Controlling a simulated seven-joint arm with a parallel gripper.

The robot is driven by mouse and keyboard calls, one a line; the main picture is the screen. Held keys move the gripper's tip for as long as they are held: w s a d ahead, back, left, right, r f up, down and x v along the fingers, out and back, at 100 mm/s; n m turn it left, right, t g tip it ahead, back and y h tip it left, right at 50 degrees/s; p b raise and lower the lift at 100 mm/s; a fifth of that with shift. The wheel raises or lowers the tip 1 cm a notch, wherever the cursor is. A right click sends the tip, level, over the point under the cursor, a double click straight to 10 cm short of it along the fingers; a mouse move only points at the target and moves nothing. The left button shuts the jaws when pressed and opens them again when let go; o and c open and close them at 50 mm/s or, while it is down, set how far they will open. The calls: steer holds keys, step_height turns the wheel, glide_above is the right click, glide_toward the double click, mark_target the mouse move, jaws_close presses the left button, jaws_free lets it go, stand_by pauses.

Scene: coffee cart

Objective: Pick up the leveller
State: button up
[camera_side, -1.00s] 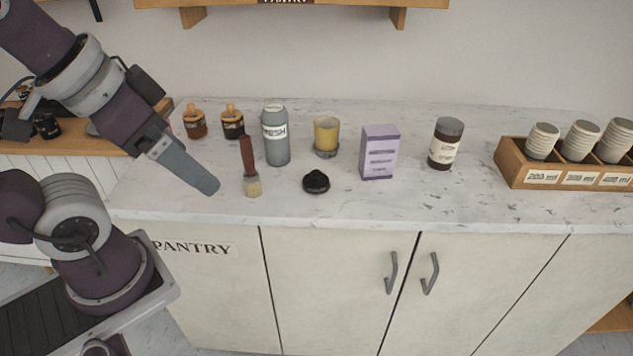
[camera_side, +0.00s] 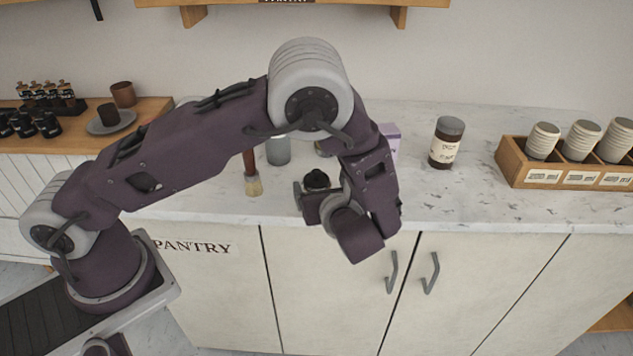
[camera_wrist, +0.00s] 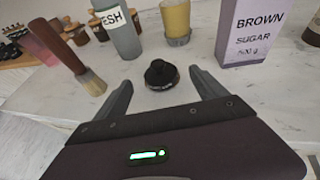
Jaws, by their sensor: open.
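The leveller, a small black knob-topped disc, stands on the marble counter. In the wrist view the leveller (camera_wrist: 161,75) lies ahead of and between the two open fingers of my gripper (camera_wrist: 162,88), with a visible gap to each finger. In the side view the leveller (camera_side: 317,180) shows just behind my gripper (camera_side: 318,196), which is low at the counter's front edge. My wrist hides part of the fingers there, and I cannot tell whether they touch the leveller.
In the wrist view a brush (camera_wrist: 88,80) stands left, a grey canister (camera_wrist: 120,32) and yellow cup (camera_wrist: 176,20) behind, and a brown sugar box (camera_wrist: 240,30) to the right. A dark jar (camera_side: 446,143) and cup crate (camera_side: 512,160) stand further right on the marble counter (camera_side: 440,195).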

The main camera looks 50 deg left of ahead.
mark_target(317, 179)
steer(key=x, duration=0.5)
steer(key=shift+w+a, duration=0.15)
steer(key=c, duration=1.7)
steer(key=shift+r, duration=0.1)
